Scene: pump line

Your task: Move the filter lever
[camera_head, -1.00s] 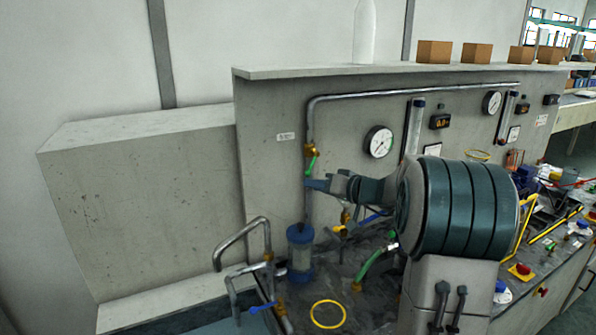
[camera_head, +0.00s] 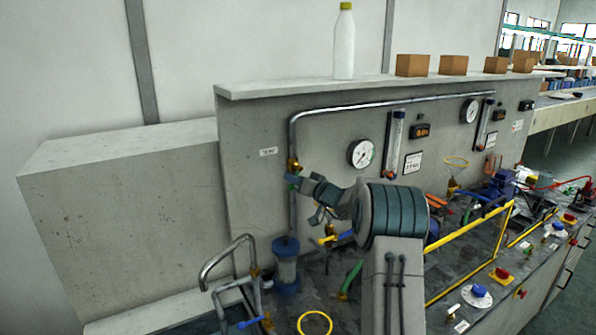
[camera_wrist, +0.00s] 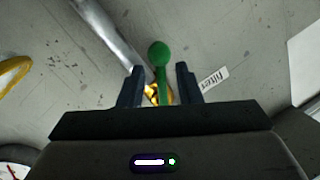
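The filter lever (camera_wrist: 160,62) is green with a round knob. In the wrist view it stands between the two open fingers of my gripper (camera_wrist: 160,88), with a visible gap on each side. Its brass valve body (camera_wrist: 152,94) shows behind it on the grey pipe, beside a label reading "Filter" (camera_wrist: 214,78). In the head view my gripper (camera_head: 292,180) is at the brass valve (camera_head: 293,164) on the upright pipe, and it hides most of the green lever there.
A clear filter housing with blue ends (camera_head: 286,266) stands below the valve. A round gauge (camera_head: 361,153) is on the panel to the right. A bent pipe (camera_head: 228,258) with a blue lever is at the lower left. A white bottle (camera_head: 345,45) stands on the ledge.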

